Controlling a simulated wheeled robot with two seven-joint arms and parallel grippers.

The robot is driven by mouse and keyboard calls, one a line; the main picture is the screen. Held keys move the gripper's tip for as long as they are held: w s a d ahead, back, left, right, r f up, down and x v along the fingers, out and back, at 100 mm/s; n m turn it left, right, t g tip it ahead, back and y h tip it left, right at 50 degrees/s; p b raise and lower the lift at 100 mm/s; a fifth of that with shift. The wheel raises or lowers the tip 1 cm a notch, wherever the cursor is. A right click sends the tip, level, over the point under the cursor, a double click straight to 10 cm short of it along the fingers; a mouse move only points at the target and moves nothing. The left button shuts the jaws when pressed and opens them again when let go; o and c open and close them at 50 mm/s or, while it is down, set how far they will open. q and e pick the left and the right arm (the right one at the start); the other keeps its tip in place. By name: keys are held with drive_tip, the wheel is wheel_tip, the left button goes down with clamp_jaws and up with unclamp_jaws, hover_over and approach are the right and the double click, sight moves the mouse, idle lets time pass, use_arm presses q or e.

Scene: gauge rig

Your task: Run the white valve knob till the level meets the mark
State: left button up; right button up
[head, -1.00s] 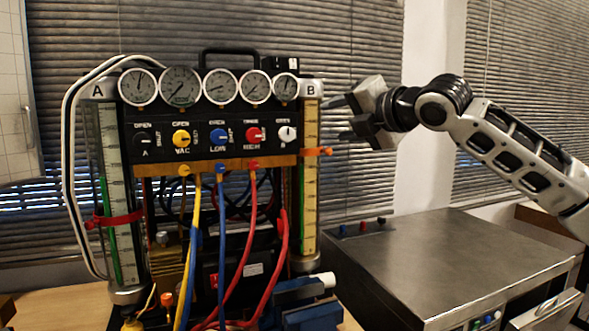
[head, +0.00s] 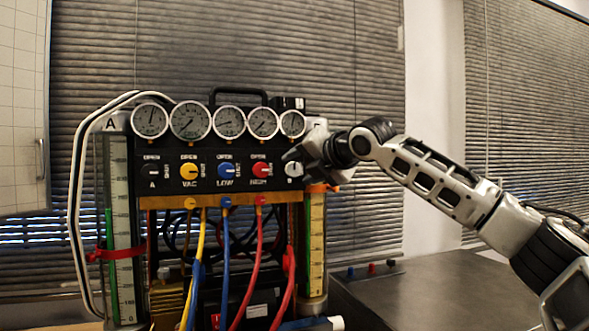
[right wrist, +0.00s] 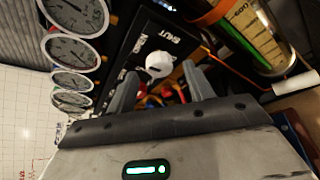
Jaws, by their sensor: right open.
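The white valve knob (right wrist: 158,64) is at the end of the black panel, and in the right wrist view it shows just beyond and between my right gripper's fingertips. My right gripper (right wrist: 160,84) is open, with no clear contact visible. In the head view the gripper (head: 291,168) is at the panel's right end and partly covers the white knob. Gauge tube B (head: 314,245) stands below it, its top hidden by the gripper. Its orange mark band (head: 318,187) and a green column (right wrist: 242,41) show; whether they meet is unclear. My left gripper is out of view.
Yellow (head: 189,171), blue (head: 225,170) and red (head: 261,170) knobs sit left along the panel below several dials. Tube A (head: 121,220) with a red band stands at the left. Hoses hang below the panel. A metal cabinet (head: 430,290) is at the right.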

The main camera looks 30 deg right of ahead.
sight(295, 170)
drive_tip(key=x, duration=0.2)
drive_tip(key=shift+w+f, duration=0.1)
drive_tip(key=shift+w, duration=0.4)
drive_tip(key=shift+c, duration=0.2)
